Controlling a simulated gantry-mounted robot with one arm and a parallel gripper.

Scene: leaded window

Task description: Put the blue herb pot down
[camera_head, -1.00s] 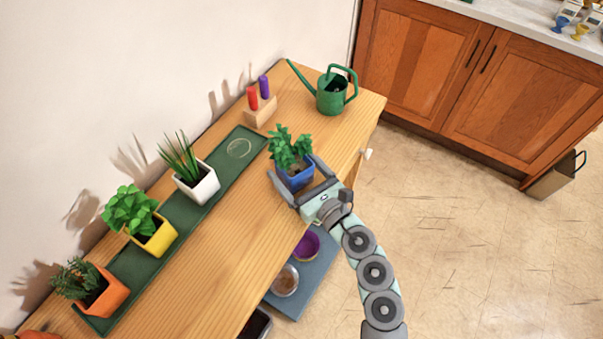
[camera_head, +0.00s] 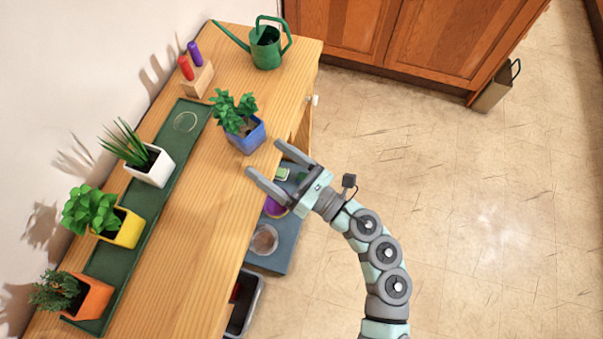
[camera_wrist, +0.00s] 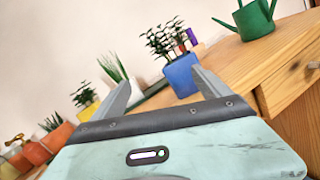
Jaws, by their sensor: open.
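The blue herb pot (camera_head: 247,137), with a leafy green plant, stands upright on the wooden table near its right edge, beside the green tray (camera_head: 150,215). In the wrist view the blue pot (camera_wrist: 181,75) is ahead of the fingers, apart from them. My gripper (camera_head: 263,157) is open and empty, at the table edge just below and right of the pot. An empty pale ring (camera_head: 185,121) marks the far end of the tray.
White (camera_head: 152,166), yellow (camera_head: 124,229) and orange (camera_head: 92,297) pots stand along the tray. A green watering can (camera_head: 266,48) and a wooden block (camera_head: 198,79) with red and purple handles are at the far end. A lower shelf (camera_head: 284,243) holds bowls.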

